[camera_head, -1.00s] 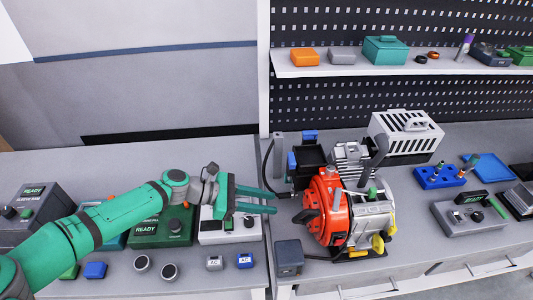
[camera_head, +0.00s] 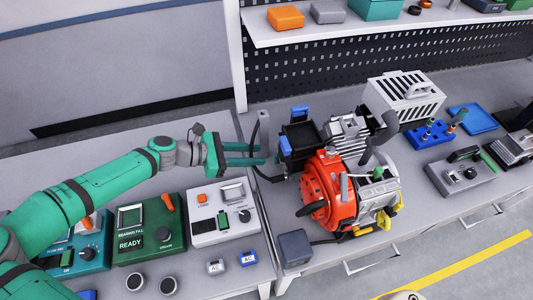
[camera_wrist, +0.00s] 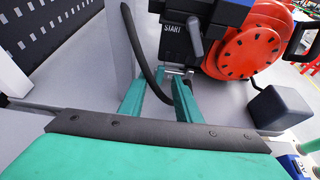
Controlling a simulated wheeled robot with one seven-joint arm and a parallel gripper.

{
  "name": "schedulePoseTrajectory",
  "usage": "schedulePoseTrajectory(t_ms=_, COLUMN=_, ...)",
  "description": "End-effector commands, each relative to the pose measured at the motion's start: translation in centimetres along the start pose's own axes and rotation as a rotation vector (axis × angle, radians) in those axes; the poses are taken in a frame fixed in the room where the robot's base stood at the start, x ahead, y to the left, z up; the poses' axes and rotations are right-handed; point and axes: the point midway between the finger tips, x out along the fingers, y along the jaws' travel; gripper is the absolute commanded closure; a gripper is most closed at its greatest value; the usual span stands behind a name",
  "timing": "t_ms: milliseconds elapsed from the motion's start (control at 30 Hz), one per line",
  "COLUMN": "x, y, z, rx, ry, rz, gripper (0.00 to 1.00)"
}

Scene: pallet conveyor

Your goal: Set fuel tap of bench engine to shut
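The bench engine (camera_head: 328,187) has a red round housing and stands on the right bench. In the wrist view its red housing (camera_wrist: 255,45) is at the upper right, beside a dark blue block marked START with a grey lever (camera_wrist: 195,38). My gripper (camera_head: 262,154) is level at the engine's left side, with its green fingers apart. In the wrist view the fingers (camera_wrist: 160,82) reach toward a small metal fitting (camera_wrist: 177,72) below the START block. I cannot tell whether they touch it, or whether it is the fuel tap. Nothing shows held.
A black hose (camera_wrist: 140,45) curves down beside the fingers, near a grey upright post (camera_head: 264,133). A dark grey box (camera_head: 295,248) stands front left of the engine. Control boxes, one marked READY (camera_head: 145,228), stand on the left bench. A caged white unit (camera_head: 403,97) is behind.

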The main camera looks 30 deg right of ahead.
Motion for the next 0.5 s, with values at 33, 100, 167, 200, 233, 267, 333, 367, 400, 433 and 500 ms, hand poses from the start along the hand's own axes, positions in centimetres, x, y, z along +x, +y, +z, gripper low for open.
schedulePoseTrajectory(t_ms=33, x=1.1, y=-0.1, z=0.1, rx=0.002, ry=0.0, rz=-0.006, gripper=0.7)
schedulePoseTrajectory(t_ms=100, x=2.3, y=-0.1, z=0.2, rx=0.002, ry=0.0, rz=-0.008, gripper=0.7)
schedulePoseTrajectory(t_ms=167, x=3.2, y=-0.1, z=0.1, rx=0.002, ry=0.001, rz=-0.006, gripper=0.7)
schedulePoseTrajectory(t_ms=200, x=3.7, y=-0.1, z=0.1, rx=0.001, ry=0.0, rz=-0.007, gripper=0.7)
schedulePoseTrajectory(t_ms=233, x=4.0, y=-0.1, z=0.1, rx=0.001, ry=0.0, rz=-0.006, gripper=0.7)
schedulePoseTrajectory(t_ms=267, x=4.2, y=-0.1, z=0.1, rx=0.002, ry=0.0, rz=-0.005, gripper=0.7)
schedulePoseTrajectory(t_ms=333, x=4.7, y=0.0, z=0.1, rx=0.003, ry=0.0, rz=-0.003, gripper=0.7)
schedulePoseTrajectory(t_ms=367, x=4.8, y=0.0, z=0.1, rx=0.002, ry=0.0, rz=-0.003, gripper=0.7)
schedulePoseTrajectory(t_ms=400, x=5.0, y=0.0, z=0.1, rx=0.002, ry=0.0, rz=-0.003, gripper=0.7)
schedulePoseTrajectory(t_ms=433, x=5.0, y=0.0, z=0.1, rx=0.001, ry=0.0, rz=-0.002, gripper=0.7)
schedulePoseTrajectory(t_ms=500, x=5.1, y=0.0, z=0.1, rx=0.001, ry=0.0, rz=-0.001, gripper=0.7)
